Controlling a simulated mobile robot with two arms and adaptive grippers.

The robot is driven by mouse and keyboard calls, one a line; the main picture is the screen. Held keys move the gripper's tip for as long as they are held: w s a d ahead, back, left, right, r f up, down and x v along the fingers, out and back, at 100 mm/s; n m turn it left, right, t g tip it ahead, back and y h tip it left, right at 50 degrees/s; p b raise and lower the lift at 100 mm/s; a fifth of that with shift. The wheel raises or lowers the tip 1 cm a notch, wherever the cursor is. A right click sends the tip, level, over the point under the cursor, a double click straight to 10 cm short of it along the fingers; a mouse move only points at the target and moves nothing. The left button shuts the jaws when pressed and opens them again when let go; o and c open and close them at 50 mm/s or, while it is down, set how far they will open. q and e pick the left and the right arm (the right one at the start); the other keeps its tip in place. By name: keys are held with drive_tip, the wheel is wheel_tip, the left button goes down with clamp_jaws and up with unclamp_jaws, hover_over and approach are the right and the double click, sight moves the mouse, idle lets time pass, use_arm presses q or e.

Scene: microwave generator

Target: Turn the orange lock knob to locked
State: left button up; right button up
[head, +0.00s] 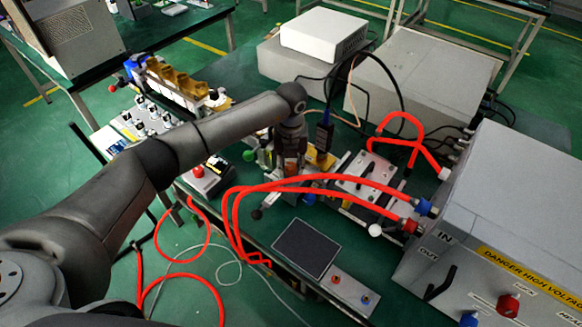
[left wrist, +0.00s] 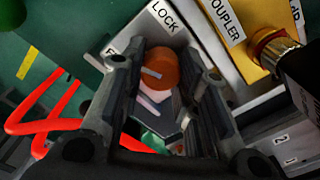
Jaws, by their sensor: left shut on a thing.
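The orange lock knob (left wrist: 160,67) sits between the two fingers of my left gripper (left wrist: 168,82) in the left wrist view. The knob is round with a short pale mark on its face, which points toward the left finger. A LOCK label (left wrist: 165,16) is above the knob, and a second label, mostly hidden by the left finger, is at its left. In the head view my left gripper (head: 290,153) points down over the bench, shut on the orange knob (head: 291,169), which shows just below it. My right gripper is not in view.
Red hoses (head: 330,180) run close to the right of the gripper to the grey high-voltage box (head: 500,200). A red button box (head: 205,175) stands at the left. The yellow coupler (left wrist: 255,40) is beside the knob plate. A dark panel (head: 306,248) lies in front.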

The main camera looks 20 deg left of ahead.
sight(290, 166)
use_arm(q)
drive_tip(key=m+b, duration=0.2)
drive_tip(key=m, duration=0.1)
drive_tip(key=m+b, duration=0.3)
drive_tip(key=shift+a+f+b, duration=0.1)
drive_tip(key=shift+f+b, duration=0.1)
drive_tip(key=shift+b, duration=0.1)
drive_tip(key=m+b, duration=0.2)
drive_tip(key=m, duration=0.1)
drive_tip(key=shift+r, duration=0.1)
drive_tip(key=shift+r+m+b, duration=0.1)
drive_tip(key=shift+m+b, duration=0.55)
drive_tip(key=shift+m, duration=0.05)
drive_tip(key=o, duration=1)
wheel_tip(290, 166, up, 12)
drive_tip(key=shift+r, duration=0.1)
